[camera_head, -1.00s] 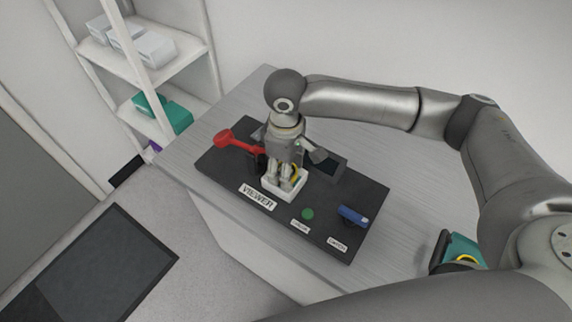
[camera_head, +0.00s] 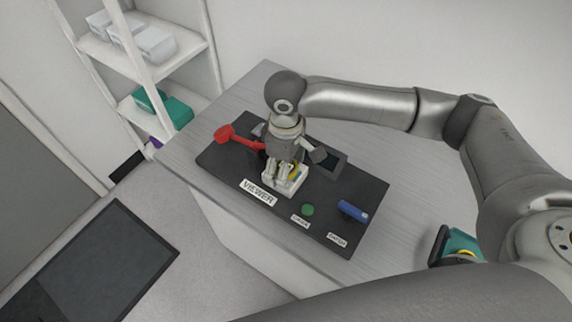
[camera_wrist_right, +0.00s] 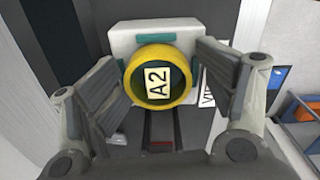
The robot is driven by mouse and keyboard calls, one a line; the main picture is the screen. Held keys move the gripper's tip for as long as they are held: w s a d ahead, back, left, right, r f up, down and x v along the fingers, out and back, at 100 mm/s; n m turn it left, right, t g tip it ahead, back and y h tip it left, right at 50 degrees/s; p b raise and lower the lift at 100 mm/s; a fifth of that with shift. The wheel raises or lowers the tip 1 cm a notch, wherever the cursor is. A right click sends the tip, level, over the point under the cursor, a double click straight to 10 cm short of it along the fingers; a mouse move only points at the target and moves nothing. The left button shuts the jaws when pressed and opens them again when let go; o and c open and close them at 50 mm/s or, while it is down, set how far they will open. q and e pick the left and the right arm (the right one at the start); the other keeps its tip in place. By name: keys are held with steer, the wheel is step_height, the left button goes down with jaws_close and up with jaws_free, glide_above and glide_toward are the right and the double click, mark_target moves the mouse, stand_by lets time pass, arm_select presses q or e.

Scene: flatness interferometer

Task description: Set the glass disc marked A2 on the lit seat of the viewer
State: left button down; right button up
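The glass disc marked A2 (camera_wrist_right: 157,82) has a yellow rim and a pale label. In the right wrist view it lies over the white seat block (camera_wrist_right: 125,40) of the viewer. My right gripper (camera_wrist_right: 160,75) has its fingers spread on both sides of the disc, with a narrow gap at the right. In the head view the right gripper (camera_head: 284,172) points down over the white seat (camera_head: 292,190), and part of the yellow rim (camera_head: 295,170) shows behind its fingers. Whether the seat is lit is hard to tell. My left gripper is not in view.
The dark viewer base (camera_head: 325,235) carries a red lever (camera_head: 235,138), a green button (camera_head: 307,210), a blue switch (camera_head: 352,211) and a small screen (camera_head: 333,160). A teal holder (camera_head: 462,243) with something yellow-rimmed stands at the right. Shelves (camera_head: 165,65) stand at the left.

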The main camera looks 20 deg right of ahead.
steer(key=shift+w+r, duration=0.1)
steer(key=shift+r, duration=0.3)
step_height(320, 180, up, 13)
steer(key=b, duration=0.2)
steer(key=shift+f, duration=0.2)
steer(key=shift+f, duration=0.1)
